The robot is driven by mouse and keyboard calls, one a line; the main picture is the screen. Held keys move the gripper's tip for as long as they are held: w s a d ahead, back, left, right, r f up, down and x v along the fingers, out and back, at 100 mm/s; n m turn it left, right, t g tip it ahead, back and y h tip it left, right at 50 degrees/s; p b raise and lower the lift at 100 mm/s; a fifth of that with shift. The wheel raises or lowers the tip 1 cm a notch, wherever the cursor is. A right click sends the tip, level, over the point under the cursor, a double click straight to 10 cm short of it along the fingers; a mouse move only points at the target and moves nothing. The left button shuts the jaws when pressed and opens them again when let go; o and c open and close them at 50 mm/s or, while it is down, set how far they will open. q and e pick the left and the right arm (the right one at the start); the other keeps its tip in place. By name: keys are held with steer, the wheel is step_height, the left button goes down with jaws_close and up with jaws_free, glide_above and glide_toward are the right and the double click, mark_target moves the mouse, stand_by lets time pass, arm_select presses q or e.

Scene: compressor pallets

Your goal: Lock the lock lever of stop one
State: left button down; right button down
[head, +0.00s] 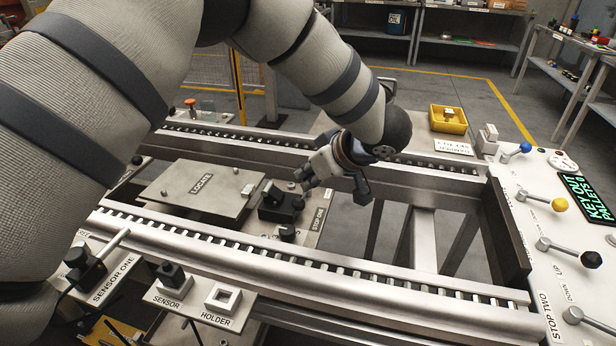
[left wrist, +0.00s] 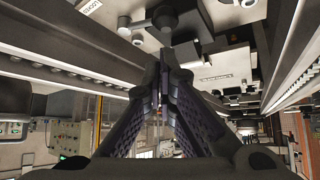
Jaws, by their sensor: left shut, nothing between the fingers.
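The stop one station, with its "STOP ONE" label (head: 318,219), lies between the conveyor rails. A black block (head: 279,204) with small knobs and a smaller black piece (head: 288,233) sit beside the label. I cannot tell surely which part is the lock lever. My left gripper (head: 306,182) is just above and beside the black block; whether it touches is unclear. In the left wrist view its fingers (left wrist: 163,84) are shut together and empty, with a white label plate (left wrist: 214,76) and dark fittings beyond them. My right gripper is out of view.
The "LOCATE" plate (head: 200,187) lies left of the stop. The front roller rail (head: 300,268) and the rear rail (head: 430,175) flank it. A panel (head: 560,225) with several coloured-knob levers is at right. A yellow bin (head: 448,120) stands behind.

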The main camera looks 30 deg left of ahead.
mark_target(303, 197)
arm_select(q)
steer(key=x, duration=0.7)
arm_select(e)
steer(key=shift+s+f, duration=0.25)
